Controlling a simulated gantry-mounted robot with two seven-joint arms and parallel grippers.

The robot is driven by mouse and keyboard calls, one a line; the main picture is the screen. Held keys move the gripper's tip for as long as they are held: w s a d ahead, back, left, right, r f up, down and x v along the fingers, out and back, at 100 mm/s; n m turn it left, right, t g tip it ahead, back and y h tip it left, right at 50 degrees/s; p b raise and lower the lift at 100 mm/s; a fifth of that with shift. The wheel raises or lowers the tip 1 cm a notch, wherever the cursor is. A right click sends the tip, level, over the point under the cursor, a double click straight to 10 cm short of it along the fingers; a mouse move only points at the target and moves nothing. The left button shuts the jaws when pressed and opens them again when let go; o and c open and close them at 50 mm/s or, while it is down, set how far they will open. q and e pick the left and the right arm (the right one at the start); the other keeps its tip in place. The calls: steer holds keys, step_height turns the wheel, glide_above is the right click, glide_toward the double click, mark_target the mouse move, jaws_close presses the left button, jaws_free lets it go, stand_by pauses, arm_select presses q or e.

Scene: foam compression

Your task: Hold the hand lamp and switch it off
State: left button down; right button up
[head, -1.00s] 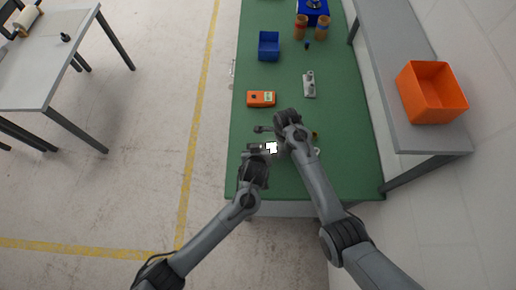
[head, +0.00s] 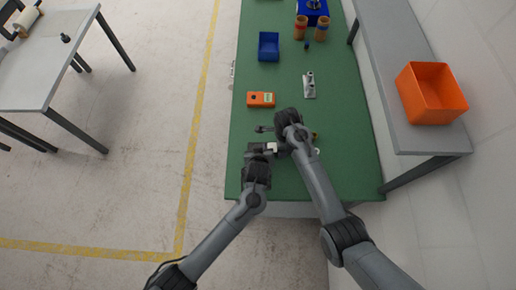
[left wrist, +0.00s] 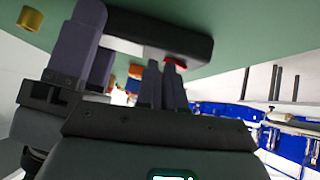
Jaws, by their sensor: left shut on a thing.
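The hand lamp (head: 259,148) is a short dark bar with a pale square face, above the near part of the green bench. In the left wrist view the lamp (left wrist: 185,42) crosses the top, with a pale panel and a small red part on its underside. My left gripper (head: 258,157) is shut on the lamp; its close-set fingertips (left wrist: 162,68) meet the bar beside the red part. My right gripper (left wrist: 92,40) is at the lamp's other end, by the pale panel. Its contact and finger gap are unclear. The lamp face looks dull white, not glowing.
On the green bench (head: 350,165) lie a small dark object (head: 264,129), an orange meter (head: 261,99), a grey metal part (head: 309,86) and a blue bin (head: 269,47). An orange crate (head: 431,92) stands on the grey side shelf. The bench's near right is clear.

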arm_select(q)
steer(key=shift+s+a+f, duration=0.3)
steer(key=shift+a+f, duration=0.05)
steer(key=shift+f, duration=0.3)
steer(key=shift+a+r, duration=0.1)
steer(key=shift+a, duration=0.8)
steer(key=shift+r, duration=0.3)
steer(key=r, duration=0.2)
steer(key=d+r, duration=0.1)
steer(key=shift+w+d+r, duration=0.15)
steer(key=shift+r, duration=0.25)
steer(key=d+v, duration=0.2)
steer(key=v, duration=0.8)
steer(key=shift+r, duration=0.35)
